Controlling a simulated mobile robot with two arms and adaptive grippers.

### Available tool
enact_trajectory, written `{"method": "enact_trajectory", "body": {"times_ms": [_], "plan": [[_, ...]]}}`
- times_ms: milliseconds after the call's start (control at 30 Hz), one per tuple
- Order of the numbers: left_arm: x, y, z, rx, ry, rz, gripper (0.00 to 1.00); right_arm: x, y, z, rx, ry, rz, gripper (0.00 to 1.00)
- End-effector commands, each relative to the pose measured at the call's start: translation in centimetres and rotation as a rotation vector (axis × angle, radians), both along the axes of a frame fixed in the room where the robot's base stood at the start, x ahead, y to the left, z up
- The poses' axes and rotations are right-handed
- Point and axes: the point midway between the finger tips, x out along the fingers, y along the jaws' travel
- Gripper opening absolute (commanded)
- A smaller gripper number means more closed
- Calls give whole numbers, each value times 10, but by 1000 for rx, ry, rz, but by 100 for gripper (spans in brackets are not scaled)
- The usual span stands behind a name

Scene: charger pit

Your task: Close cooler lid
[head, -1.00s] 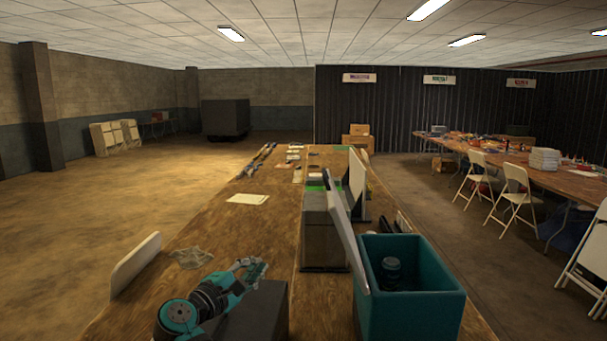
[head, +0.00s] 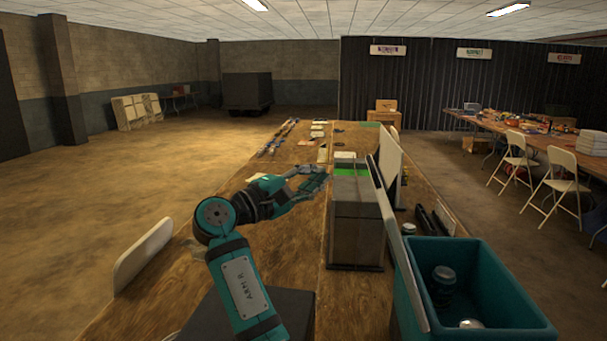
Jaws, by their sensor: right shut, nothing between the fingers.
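The teal cooler (head: 495,312) stands open on the right side of the wooden table. Its pale lid (head: 402,250) stands up, tilted, along the cooler's left side. A dark can (head: 442,285) and a silvery round-topped item (head: 471,323) are inside the cooler. My right gripper (head: 322,178) is raised over the table, shut and empty. It is left of the lid, apart from it, near the grey box with a green top. My left gripper is not in view.
A grey box (head: 356,230) stands just left of the lid. Another pale upright panel (head: 390,155) is behind it. Dark cylinders (head: 428,222) lie beyond the cooler. A white chair back (head: 143,253) is at the table's left edge. Papers lie farther back on the table.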

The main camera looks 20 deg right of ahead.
Motion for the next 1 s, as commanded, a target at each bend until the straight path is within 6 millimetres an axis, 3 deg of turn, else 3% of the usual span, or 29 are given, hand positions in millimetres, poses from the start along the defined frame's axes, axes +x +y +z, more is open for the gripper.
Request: {"method": "enact_trajectory", "body": {"times_ms": [33,200,400,1000], "plan": [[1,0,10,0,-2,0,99,3,-13,6,-1,1,-4,0],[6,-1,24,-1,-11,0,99,11,-46,10,-1,3,-2,0],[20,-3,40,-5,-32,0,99,-4,-69,14,0,1,0,0],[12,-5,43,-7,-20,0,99,-9,-79,15,5,-3,1,0]]}}
